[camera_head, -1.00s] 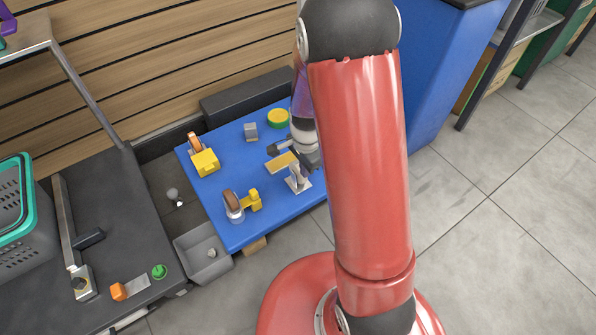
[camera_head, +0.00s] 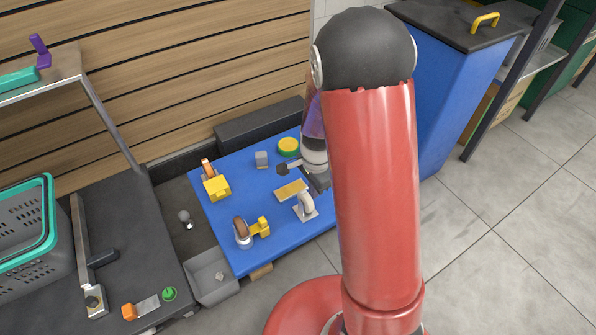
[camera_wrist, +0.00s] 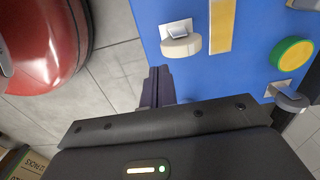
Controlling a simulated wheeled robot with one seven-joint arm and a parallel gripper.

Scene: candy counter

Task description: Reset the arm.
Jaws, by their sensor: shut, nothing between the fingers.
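My gripper (camera_wrist: 158,72) shows in the wrist view with its dark fingers together and nothing between them. The fingertips are beside the edge of the blue board (camera_wrist: 190,78). In the head view my gripper is largely hidden behind my red arm link, at the board's right side.
The blue board (camera_head: 270,222) carries a yellow block (camera_head: 216,188), a yellow plate (camera_head: 291,190), a pale curved fitting on a plate (camera_head: 305,204) and a green-yellow disc (camera_head: 289,146). A grey basket (camera_head: 28,235) stands left. A blue cabinet (camera_head: 438,95) stands right. Floor at right is clear.

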